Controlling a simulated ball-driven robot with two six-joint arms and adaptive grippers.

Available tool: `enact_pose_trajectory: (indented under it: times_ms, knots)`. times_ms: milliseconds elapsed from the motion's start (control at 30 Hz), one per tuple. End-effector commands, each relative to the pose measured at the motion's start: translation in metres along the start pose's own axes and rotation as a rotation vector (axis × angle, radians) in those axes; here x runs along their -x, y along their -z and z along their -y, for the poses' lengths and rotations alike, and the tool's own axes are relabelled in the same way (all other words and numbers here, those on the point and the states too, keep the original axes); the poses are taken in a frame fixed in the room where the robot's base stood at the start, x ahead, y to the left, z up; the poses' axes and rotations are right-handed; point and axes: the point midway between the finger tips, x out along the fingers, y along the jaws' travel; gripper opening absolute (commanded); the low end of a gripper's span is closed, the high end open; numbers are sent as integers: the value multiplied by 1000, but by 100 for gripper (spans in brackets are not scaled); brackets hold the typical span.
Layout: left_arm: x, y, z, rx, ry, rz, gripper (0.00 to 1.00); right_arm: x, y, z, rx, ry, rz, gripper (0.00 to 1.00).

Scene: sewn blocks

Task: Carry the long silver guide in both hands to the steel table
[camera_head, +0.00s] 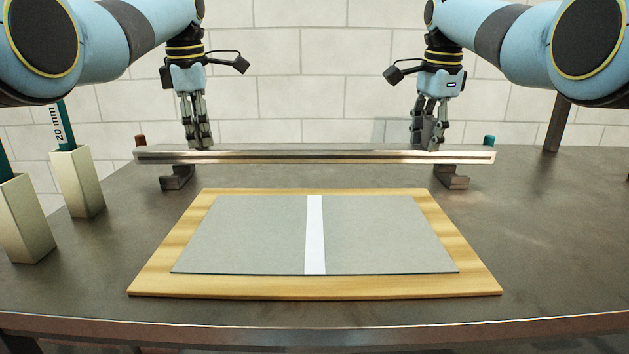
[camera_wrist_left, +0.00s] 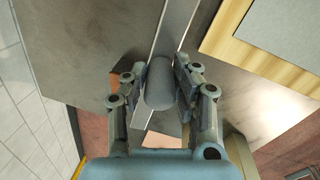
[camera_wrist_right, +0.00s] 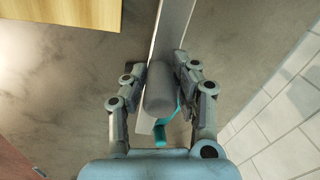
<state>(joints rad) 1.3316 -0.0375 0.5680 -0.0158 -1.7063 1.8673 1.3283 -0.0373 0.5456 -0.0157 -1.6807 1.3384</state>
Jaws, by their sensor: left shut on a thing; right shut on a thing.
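The long silver guide (camera_head: 315,156) runs level from left to right behind the wooden board, over the steel table (camera_head: 560,230). My left gripper (camera_head: 198,142) comes down near its left end, and my right gripper (camera_head: 428,140) near its right end. In the left wrist view, the fingers close around a rounded grey grip (camera_wrist_left: 160,85) on the guide. The right wrist view shows the same at the other grip (camera_wrist_right: 159,88). Dark metal supports stand under the left end (camera_head: 177,180) and right end (camera_head: 453,180); I cannot tell whether the guide touches them.
A wooden board (camera_head: 150,280) carries a grey sheet (camera_head: 240,235) with a white central strip (camera_head: 315,235). Two pale holders (camera_head: 77,182) with teal pieces stand at the left, one marked 20 mm. The table's right side is clear.

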Motion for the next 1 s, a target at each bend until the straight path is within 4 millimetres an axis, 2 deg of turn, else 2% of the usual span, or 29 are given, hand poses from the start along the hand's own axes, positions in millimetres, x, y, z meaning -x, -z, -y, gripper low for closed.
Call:
enact_pose_trajectory:
  times_ms: [67,100,267,533,667,1000]
  knots:
    - [2,-1,-1,-1,-3,1,0,2,0,1,0,4,0,0]
    - [1,0,0,-1,0,1,28,1,0,0,0,1,0,28]
    - [1,0,0,-1,0,0,49,1,0,0,0,1,0,49]
    - [1,0,0,0,0,0,50,0,0,0,0,0,0,50]
    - [11,0,-1,0,-2,1,50,0,0,0,0,0,0,50]
    - [83,-1,-1,-1,-3,1,50,0,0,0,0,0,0,50]
